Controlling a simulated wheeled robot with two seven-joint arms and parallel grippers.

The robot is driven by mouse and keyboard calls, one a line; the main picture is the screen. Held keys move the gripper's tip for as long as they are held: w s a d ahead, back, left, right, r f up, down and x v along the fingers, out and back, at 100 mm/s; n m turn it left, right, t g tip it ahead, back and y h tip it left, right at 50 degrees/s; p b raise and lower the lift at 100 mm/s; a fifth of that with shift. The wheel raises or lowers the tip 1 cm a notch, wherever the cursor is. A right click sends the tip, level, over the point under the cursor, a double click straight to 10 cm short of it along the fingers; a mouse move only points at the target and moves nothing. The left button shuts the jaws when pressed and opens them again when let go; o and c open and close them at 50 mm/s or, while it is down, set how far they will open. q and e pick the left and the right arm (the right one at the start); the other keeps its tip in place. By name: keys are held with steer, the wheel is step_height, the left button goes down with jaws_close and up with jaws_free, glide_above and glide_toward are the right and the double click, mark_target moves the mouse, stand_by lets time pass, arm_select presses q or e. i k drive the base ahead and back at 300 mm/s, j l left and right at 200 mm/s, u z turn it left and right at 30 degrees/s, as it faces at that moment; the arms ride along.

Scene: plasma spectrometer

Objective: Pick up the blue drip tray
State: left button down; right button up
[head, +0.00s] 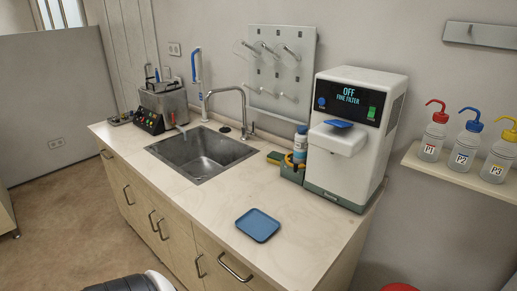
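The blue drip tray (257,225) is a shallow square tray with rounded corners. Neither of my grippers shows in the head view. A dark and white part, perhaps of my own body, shows at the bottom edge left of the middle.
A sink (202,153) with a tall faucet (243,110) is set into the counter left of the tray. A small green holder with bottles (298,152) stands beside the machine. Wash bottles (468,145) stand on a wall shelf at right. The counter around the tray is clear.

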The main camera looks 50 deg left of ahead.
mark_target(257, 225)
steer(key=u, duration=1.6)
steer(key=i+j+z, duration=0.1)
steer(key=i+j, duration=0.15)
steer(key=i+j+z, duration=0.15)
steer(key=j, duration=0.3)
steer(key=i+j+z, duration=0.1)
steer(key=i+j, duration=0.2)
